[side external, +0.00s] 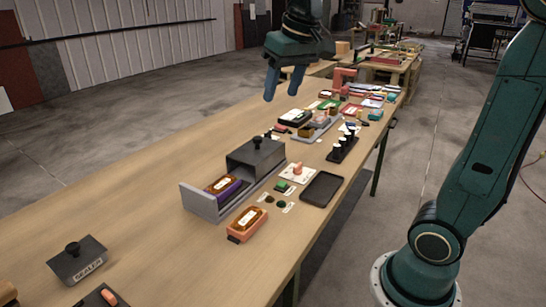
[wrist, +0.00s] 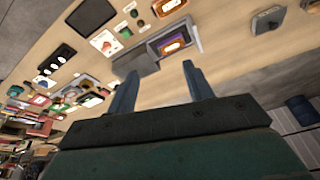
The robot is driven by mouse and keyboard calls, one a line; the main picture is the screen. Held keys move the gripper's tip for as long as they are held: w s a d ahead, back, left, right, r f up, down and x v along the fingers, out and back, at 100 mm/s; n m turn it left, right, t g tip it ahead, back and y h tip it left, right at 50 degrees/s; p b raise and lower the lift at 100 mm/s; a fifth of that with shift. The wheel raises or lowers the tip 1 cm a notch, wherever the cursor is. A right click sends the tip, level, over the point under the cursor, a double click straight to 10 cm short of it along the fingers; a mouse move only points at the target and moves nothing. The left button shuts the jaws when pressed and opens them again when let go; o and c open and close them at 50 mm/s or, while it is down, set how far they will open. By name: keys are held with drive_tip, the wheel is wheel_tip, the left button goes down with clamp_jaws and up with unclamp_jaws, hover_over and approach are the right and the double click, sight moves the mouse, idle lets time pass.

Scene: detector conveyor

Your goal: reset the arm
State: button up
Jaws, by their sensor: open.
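My gripper (side external: 284,83) is raised above the far side of the long wooden table (side external: 150,165), with its blue fingers apart and nothing between them. In the wrist view the two fingers of my gripper (wrist: 159,88) stand apart over bare tabletop. The grey detector conveyor (side external: 206,203) lies on the table below, with a dark hood (side external: 256,160) over its far part. An orange-brown block on a purple base (side external: 222,186) sits in its near open part.
A grey block with a black knob and label (side external: 77,260) stands at the front left. A black tray (side external: 322,189), a dark rack with several pieces (side external: 343,147) and cluttered small items (side external: 335,108) lie along the right side. The table's left side is mostly clear.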

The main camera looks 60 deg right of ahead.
drive_tip(key=s+a+f+n+t, duration=0.1)
drive_tip(key=s+f, duration=0.3)
drive_tip(key=s, duration=0.4)
drive_tip(key=s+a+f+n+t, duration=0.1)
drive_tip(key=s+a+f, duration=0.3)
drive_tip(key=s, duration=0.4)
drive_tip(key=shift+a+f+n+y, duration=0.2)
drive_tip(key=shift+f+n+y, duration=0.1)
drive_tip(key=shift+f+n, duration=0.4)
